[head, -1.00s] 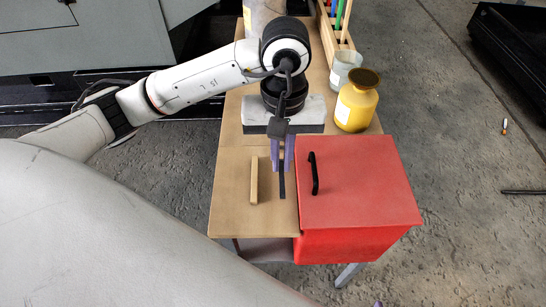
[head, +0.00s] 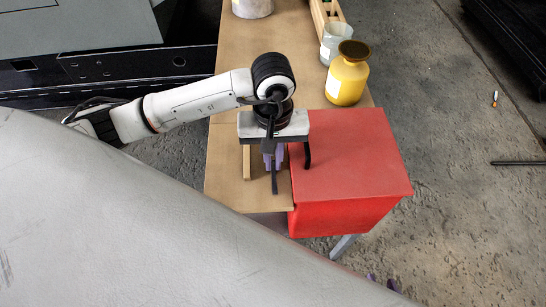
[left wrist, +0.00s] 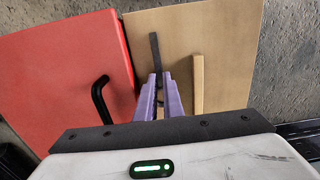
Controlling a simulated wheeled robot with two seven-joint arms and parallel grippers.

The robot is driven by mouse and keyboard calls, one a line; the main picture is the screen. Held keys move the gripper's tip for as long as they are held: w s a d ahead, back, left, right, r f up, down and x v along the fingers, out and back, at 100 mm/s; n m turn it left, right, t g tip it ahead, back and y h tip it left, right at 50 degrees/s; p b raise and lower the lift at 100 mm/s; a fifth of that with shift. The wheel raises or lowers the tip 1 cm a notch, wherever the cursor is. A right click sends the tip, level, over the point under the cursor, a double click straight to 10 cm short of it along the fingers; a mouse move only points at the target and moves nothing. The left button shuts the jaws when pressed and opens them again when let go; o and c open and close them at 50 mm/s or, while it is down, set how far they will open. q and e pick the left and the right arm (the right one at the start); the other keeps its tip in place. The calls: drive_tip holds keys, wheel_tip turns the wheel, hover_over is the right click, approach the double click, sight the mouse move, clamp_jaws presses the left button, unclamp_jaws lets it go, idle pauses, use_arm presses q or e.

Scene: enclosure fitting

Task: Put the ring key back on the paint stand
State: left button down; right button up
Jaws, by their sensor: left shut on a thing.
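My left gripper (head: 274,168) has purple fingers shut on a thin black bar (head: 274,184), held over the wooden top beside the red box. In the left wrist view the bar (left wrist: 154,48) sticks out straight beyond the fingertips (left wrist: 159,80). I see no ring on it, and its held end is hidden; it may be the ring key. A wooden rack (head: 320,12), cut off at the top edge, may be the paint stand.
The red box (head: 355,150) has a black handle (head: 308,150) close to my left gripper. A light wooden bar (head: 247,165) lies left of it. A yellow bottle (head: 346,80) and a grey cup (head: 334,42) stand behind. The wooden top (head: 228,185) is clear at front left.

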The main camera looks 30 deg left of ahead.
sight(273, 166)
use_arm(q)
drive_tip(key=shift+f, duration=0.2)
drive_tip(key=c, duration=1.9)
unclamp_jaws()
drive_tip(key=shift+r, duration=0.1)
wheel_tip(273, 166, up, 12)
drive_tip(key=shift+r, duration=0.15)
